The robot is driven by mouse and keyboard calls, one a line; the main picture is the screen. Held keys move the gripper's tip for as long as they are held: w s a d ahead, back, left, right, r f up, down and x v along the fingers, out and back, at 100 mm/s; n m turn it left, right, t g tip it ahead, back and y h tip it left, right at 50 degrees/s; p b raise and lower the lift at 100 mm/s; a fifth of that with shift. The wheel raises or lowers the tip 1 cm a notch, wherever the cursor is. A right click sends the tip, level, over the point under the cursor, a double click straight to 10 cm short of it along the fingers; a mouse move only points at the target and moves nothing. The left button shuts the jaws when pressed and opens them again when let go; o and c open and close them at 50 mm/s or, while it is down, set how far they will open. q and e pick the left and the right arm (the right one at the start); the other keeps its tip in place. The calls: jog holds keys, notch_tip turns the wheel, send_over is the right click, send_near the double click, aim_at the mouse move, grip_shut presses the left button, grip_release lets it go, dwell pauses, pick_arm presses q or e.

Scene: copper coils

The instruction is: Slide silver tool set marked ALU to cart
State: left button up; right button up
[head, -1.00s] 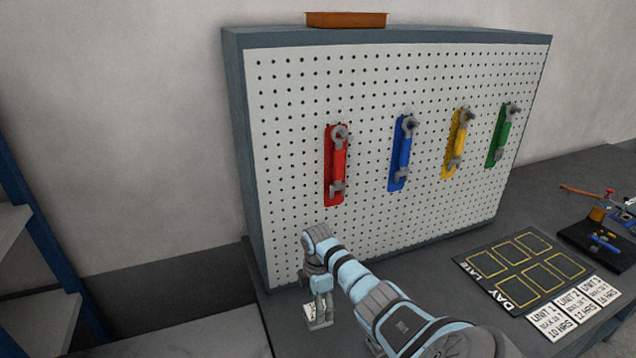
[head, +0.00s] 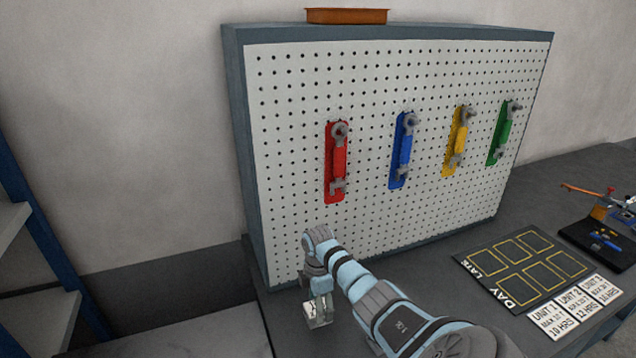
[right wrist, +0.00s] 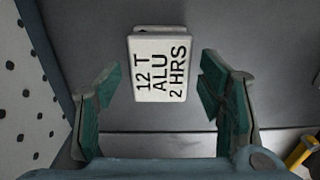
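The silver tool set (right wrist: 160,68) has a white label reading "12 T ALU 2 HRS". It is on the grey bench, between and ahead of the fingertips in the right wrist view. My right gripper (right wrist: 162,103) is open, with a teal-padded finger on each side and a gap to the label. In the head view my right gripper (head: 320,285) points down at the bench's left end, over the small silver set (head: 318,313), which it partly covers. My left gripper is not in view. I cannot identify the cart.
A pegboard (head: 290,220) with red (head: 336,160), blue (head: 402,150), yellow (head: 455,140) and green (head: 500,132) tools stands behind. A DAY/LATE board (head: 522,268) and unit cards (head: 578,305) lie right. Blue-framed shelving (head: 40,245) is left. A yellow object (right wrist: 301,152) shows in the wrist view.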

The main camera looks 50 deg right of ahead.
jog(key=c, duration=0.9)
jog(key=shift+o, duration=0.2)
jog(key=shift+w+a+r+p, duration=0.1)
jog(key=shift+a+r+p, duration=0.05)
jog(key=shift+a+p, duration=0.25)
jog(key=a+p, duration=0.1)
jog(key=a, duration=0.1)
jog(key=w+a, duration=0.1)
jog(key=a, duration=0.2)
jog(key=shift+w+p, duration=0.15)
jog(key=shift+p, duration=0.2)
jog(key=w+a, duration=0.1)
jog(key=a, duration=0.4)
jog(key=w+a, duration=0.1)
jog(key=a, duration=0.4)
jog(key=w+a, duration=0.2)
jog(key=a, duration=0.3)
jog(key=shift+a, duration=0.3)
jog(key=shift+w+a, duration=0.1)
